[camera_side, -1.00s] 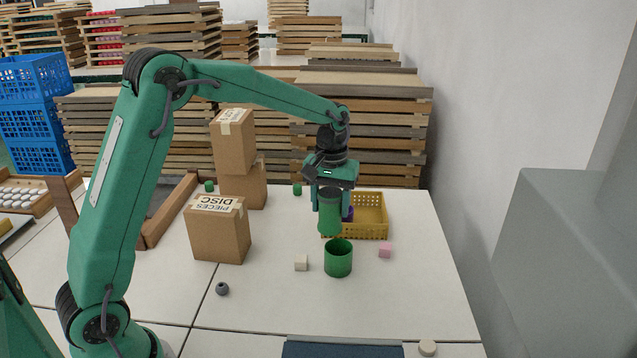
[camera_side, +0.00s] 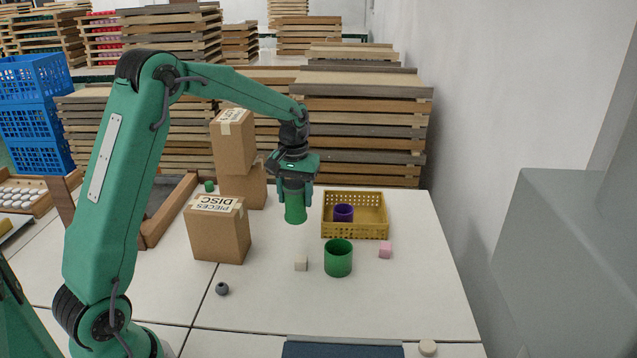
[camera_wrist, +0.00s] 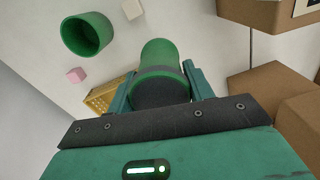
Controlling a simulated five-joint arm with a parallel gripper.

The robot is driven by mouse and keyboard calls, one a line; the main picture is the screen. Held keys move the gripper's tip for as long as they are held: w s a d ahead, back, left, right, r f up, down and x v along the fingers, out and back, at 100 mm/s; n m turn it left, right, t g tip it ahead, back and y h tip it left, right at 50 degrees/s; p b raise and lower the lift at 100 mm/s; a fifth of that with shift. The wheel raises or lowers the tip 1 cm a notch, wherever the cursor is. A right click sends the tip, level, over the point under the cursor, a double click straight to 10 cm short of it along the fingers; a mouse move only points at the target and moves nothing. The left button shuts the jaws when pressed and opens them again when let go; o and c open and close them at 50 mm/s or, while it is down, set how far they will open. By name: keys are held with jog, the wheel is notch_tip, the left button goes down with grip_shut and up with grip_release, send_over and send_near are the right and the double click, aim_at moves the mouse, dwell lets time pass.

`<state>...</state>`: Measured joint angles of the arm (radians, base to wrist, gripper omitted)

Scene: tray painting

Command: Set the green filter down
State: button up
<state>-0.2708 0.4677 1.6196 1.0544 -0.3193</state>
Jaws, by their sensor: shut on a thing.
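The green filter (camera_side: 295,209), a green cylinder, hangs upright below my gripper (camera_side: 294,195) in the side view, left of the yellow basket. My gripper is shut on its upper part. The wrist view shows the filter (camera_wrist: 160,55) between the two fingers (camera_wrist: 160,78). Its lower end is near the white table; I cannot tell whether it touches. A second green object, an open hollow cup (camera_side: 338,262), stands on the table in front and to the right, apart from the filter. It also shows in the wrist view (camera_wrist: 88,48).
The yellow basket (camera_side: 355,232) with a purple cup (camera_side: 343,213) stands to the right. Cardboard boxes (camera_side: 218,240) stand to the left and behind. A white cube (camera_side: 301,263), pink cube (camera_side: 385,250) and grey knob (camera_side: 222,289) lie in front. The table between them is bare.

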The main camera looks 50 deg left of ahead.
jog(key=w+a+f, duration=0.1)
jog(key=a+f, duration=0.4)
jog(key=a, duration=0.3)
jog(key=shift+a, duration=0.15)
jog(key=shift+f, duration=2)
jog(key=shift+f, duration=0.1)
jog(key=o, duration=1)
notch_tip(320, 180, up, 12)
jog(key=shift+r, duration=0.1)
